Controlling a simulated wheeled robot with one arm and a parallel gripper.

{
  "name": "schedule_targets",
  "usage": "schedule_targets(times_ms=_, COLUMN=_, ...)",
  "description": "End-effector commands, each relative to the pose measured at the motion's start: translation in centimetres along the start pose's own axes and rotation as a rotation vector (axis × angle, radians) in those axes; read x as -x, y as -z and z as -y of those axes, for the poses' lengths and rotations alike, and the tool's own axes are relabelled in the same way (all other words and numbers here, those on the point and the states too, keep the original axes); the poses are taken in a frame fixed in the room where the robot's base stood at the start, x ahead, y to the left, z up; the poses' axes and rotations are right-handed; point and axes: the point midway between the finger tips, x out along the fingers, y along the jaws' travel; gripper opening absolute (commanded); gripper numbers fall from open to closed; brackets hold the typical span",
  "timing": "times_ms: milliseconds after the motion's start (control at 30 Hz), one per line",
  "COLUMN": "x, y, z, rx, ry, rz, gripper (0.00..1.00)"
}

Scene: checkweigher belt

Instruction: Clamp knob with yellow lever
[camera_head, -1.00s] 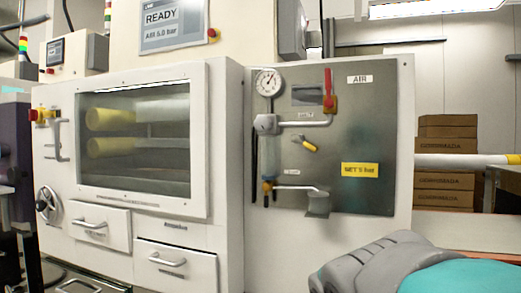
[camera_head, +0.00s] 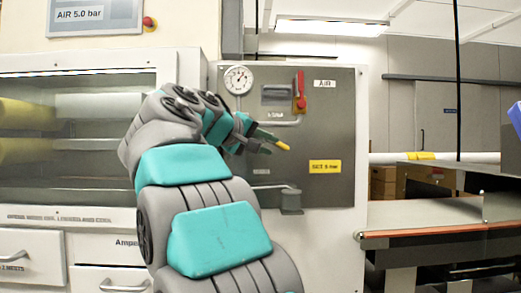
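The knob's yellow lever (camera_head: 283,146) shows on the grey air panel (camera_head: 335,125), its tip pointing down to the right. Its knob end is hidden behind my gripper (camera_head: 264,141). My arm reaches up from the bottom of the view, and the gripper's fingers are at the lever's upper left. The fingers overlap the knob in the picture. I cannot tell whether they touch it or are closed on it.
The panel also carries a round gauge (camera_head: 238,79), a red-handled valve (camera_head: 299,92), a yellow set-pressure label (camera_head: 325,167) and a small bracket (camera_head: 291,201). My arm hides the regulator area. A conveyor belt (camera_head: 440,214) stands at the right.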

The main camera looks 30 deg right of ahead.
Motion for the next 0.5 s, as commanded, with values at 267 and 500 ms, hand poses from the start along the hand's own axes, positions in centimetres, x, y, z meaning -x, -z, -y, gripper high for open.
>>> schedule_targets(times_ms=267, x=-1.9, y=0.2, z=-0.9, rx=-0.013, ry=-0.02, rz=0.001, gripper=0.3)
schedule_targets(times_ms=500, x=-5.5, y=0.2, z=-0.9, rx=-0.013, ry=-0.019, rz=0.001, gripper=0.3)
